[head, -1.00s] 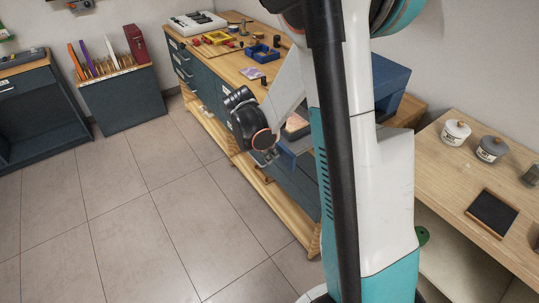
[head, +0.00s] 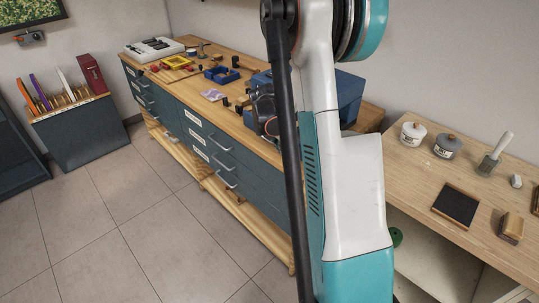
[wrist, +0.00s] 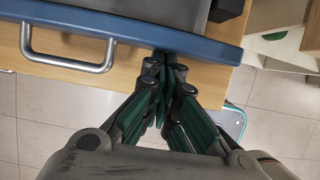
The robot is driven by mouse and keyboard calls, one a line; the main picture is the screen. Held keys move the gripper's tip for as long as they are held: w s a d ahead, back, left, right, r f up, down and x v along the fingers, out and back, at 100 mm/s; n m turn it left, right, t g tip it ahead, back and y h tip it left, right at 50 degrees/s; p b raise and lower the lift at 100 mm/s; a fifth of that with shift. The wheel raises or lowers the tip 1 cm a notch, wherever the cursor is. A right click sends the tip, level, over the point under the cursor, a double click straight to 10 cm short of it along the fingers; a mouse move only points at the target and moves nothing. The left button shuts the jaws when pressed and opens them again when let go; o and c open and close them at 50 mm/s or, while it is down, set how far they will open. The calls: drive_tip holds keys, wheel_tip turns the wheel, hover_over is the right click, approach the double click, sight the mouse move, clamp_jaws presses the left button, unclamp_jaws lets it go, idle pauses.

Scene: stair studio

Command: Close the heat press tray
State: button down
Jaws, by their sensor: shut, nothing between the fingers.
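The heat press is a blue box (head: 345,98) on the workbench top, partly hidden behind my arm in the head view. In the wrist view a blue front panel (wrist: 215,47), which looks like the tray's front, crosses the top, with a silver bar handle (wrist: 65,58) on its left part. A grey surface (wrist: 170,10) lies behind it. My gripper (wrist: 164,65) is shut and empty. Its fingertips are at the panel's lower edge, right of the handle; I cannot tell if they touch. In the head view my arm hides the fingers and the tray.
The wooden workbench (head: 176,88) holds a blue bin (head: 221,75), a yellow-and-red item (head: 176,62) and small tools. Its drawers (head: 195,140) look shut. A side table (head: 403,165) with jars (head: 412,134) stands at right. The tiled floor (head: 110,215) at left is clear.

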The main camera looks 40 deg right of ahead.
drive_tip(key=shift+d, duration=1.9)
drive_tip(key=shift+w, duration=0.1)
